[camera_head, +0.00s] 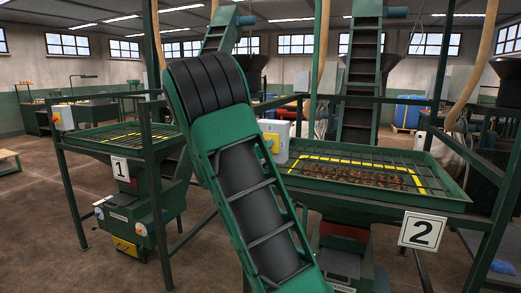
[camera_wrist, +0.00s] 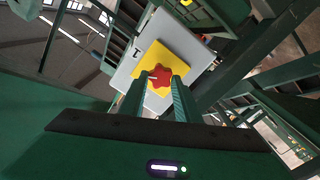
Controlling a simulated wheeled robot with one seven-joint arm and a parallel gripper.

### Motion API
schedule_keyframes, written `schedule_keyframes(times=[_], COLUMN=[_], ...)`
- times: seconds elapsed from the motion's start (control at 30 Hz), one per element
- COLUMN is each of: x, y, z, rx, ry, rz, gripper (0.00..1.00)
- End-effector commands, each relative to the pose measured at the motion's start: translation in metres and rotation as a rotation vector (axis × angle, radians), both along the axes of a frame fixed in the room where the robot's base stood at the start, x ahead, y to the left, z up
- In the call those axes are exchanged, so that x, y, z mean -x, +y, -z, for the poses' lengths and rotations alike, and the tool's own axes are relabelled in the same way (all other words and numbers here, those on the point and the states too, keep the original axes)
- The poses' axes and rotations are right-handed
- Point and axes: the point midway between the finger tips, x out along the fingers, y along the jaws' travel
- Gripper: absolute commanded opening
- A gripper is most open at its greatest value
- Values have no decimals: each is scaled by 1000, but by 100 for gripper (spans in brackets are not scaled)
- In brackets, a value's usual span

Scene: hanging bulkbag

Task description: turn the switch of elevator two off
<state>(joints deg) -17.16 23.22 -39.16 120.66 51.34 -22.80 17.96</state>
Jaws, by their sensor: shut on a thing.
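In the wrist view, a red star-shaped knob (camera_wrist: 160,74) sits on a yellow plate (camera_wrist: 158,53) on the face of a light grey switch box (camera_wrist: 126,72). My gripper (camera_wrist: 159,82) has its two green fingers on either side of the knob, shut on it. I cannot tell from the knob's shape which setting it is at. In the head view, the switch box (camera_head: 281,129) stands beside the grated hopper (camera_head: 375,174) with the number 2 sign (camera_head: 422,231). My arm covers part of the box there and hides the gripper and knob.
Elevator one's hopper (camera_head: 122,137) with a number 1 sign (camera_head: 121,168) stands at the left, with its own switch box (camera_head: 62,117). Green frame posts (camera_head: 154,150) and rails surround both hoppers.

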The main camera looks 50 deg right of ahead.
Motion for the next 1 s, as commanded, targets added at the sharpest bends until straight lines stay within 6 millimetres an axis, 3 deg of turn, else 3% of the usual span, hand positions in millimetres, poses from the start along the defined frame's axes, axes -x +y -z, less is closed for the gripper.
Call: schedule_keyframes(times=[1.0], x=[-4], y=[2], z=[3], rx=[349], ry=[836], rz=[-4], gripper=[7])
